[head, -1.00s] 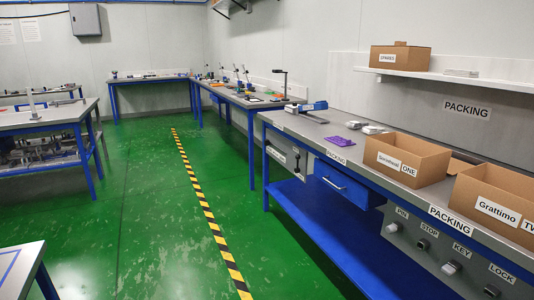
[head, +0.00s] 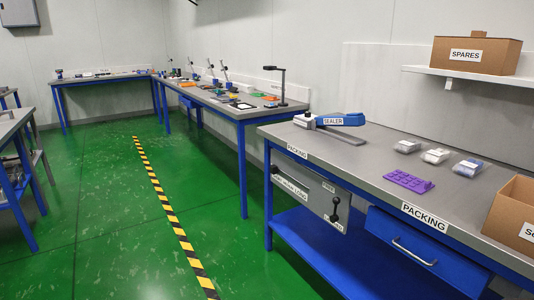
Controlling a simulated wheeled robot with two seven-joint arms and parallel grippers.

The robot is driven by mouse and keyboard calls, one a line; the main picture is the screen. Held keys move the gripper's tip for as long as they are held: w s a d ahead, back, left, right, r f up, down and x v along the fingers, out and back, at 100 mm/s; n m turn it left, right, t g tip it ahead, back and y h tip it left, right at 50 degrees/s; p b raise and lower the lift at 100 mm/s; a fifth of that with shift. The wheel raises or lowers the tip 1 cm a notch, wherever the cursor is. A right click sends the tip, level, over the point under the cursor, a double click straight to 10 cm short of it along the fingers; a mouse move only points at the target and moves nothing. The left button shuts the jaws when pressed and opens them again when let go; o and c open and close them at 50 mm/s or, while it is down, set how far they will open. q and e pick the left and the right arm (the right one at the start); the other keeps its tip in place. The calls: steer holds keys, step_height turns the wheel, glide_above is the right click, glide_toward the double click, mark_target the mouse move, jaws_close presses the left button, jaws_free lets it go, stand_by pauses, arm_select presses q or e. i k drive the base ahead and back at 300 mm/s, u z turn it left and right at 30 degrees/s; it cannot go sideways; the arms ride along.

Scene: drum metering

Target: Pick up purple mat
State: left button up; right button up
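The purple mat (head: 408,181) lies flat on the grey top of the packing bench (head: 365,168), near its front edge and above the "PACKING" label. It looks like a small flat purple piece with cut-outs or bumps. Nothing rests on it that I can make out. Neither of my grippers shows in the head view.
A blue sealer (head: 342,119) stands at the bench's far end. Several small packets (head: 437,156) lie behind the mat. A cardboard box (head: 516,214) stands at the right. A blue drawer (head: 412,252) is below. Green floor (head: 110,215) in front is clear.

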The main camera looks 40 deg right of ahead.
mark_target(416, 185)
steer(key=z, duration=0.4)
steer(key=i, duration=1.65)
steer(key=z, duration=1)
